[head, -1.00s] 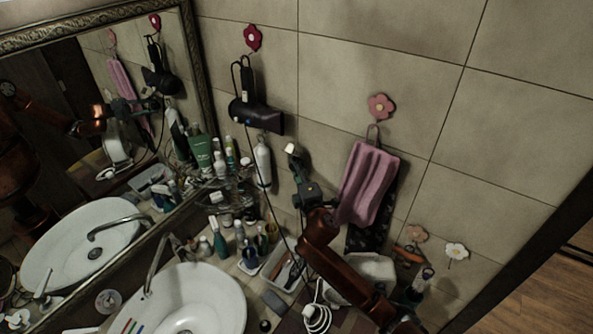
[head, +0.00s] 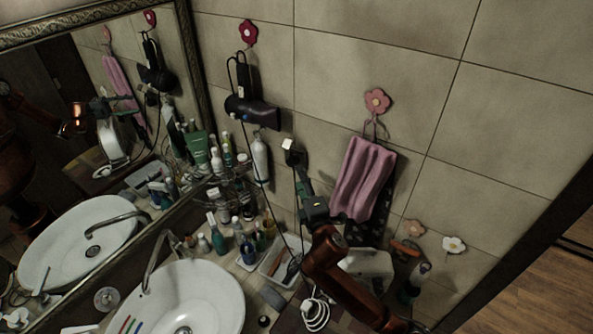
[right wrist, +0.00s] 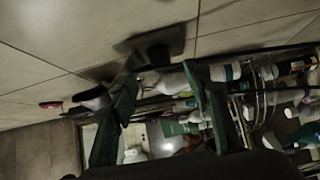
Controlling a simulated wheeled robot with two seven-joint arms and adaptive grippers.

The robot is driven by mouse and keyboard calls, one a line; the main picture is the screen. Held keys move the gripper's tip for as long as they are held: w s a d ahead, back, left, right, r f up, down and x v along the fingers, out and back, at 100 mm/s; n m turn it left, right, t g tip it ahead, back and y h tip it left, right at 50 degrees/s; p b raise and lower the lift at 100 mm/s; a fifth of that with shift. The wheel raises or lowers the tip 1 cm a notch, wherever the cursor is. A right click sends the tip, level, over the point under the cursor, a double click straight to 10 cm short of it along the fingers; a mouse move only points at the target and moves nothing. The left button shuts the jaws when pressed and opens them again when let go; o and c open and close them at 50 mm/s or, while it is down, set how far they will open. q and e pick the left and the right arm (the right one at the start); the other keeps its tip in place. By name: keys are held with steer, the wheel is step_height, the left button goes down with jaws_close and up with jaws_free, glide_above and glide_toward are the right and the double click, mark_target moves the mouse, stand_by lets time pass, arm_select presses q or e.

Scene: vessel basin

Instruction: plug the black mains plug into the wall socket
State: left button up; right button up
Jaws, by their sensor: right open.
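My right gripper (head: 301,180) is raised close to the tiled wall, left of the pink towel. In the right wrist view its two greenish fingers (right wrist: 160,80) stand apart with nothing clearly held between them. A small pale socket (head: 288,144) sits on the wall just above the fingertips. A dark block (head: 292,157), possibly the black plug, shows right below the pale face; I cannot tell whether it is seated. In the right wrist view a dark square shape (right wrist: 155,42) with a stub stands on the wall beyond the fingers. My left gripper is not in view.
A black hair dryer (head: 252,112) hangs to the left, its cord running down the wall. A pink towel (head: 361,178) hangs close right of my gripper. Bottles, a tray (head: 271,270) and a white basin (head: 190,300) crowd the counter below.

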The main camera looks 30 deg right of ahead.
steer(key=shift+s+a, duration=0.2)
steer(key=shift+s, duration=0.85)
steer(key=shift+s+a, duration=0.2)
steer(key=shift+s, duration=0.8)
